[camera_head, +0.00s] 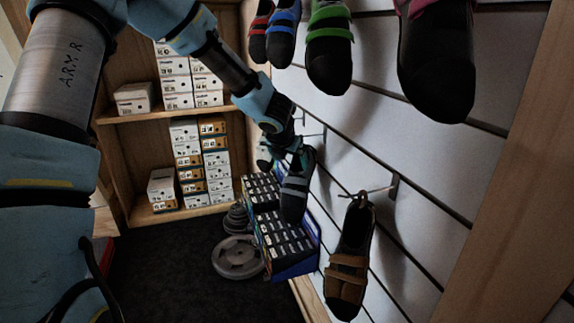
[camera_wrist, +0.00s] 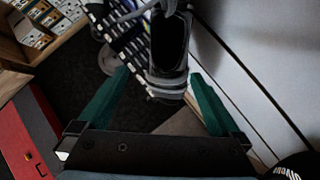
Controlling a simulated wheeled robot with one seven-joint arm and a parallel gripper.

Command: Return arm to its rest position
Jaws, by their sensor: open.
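My gripper (camera_wrist: 157,100) is open in the wrist view, its two green fingers spread apart with a grey and black climbing shoe (camera_wrist: 168,62) beyond and between them. I cannot tell from this whether the fingers touch the shoe. In the head view my arm reaches from the left toward the slatted wall, and its end is beside the grey-strapped shoe (camera_head: 296,186), which hangs toe down. The fingers are mostly hidden there behind the wrist and shoe.
A brown-strapped shoe (camera_head: 348,262) hangs on a hook at lower right. Several shoes line the top of the white slatted wall (camera_head: 440,180). A display of small boxes (camera_head: 284,238) and weight plates (camera_head: 238,258) stand below. Shelves hold shoeboxes (camera_head: 190,150). Dark floor is open at lower left.

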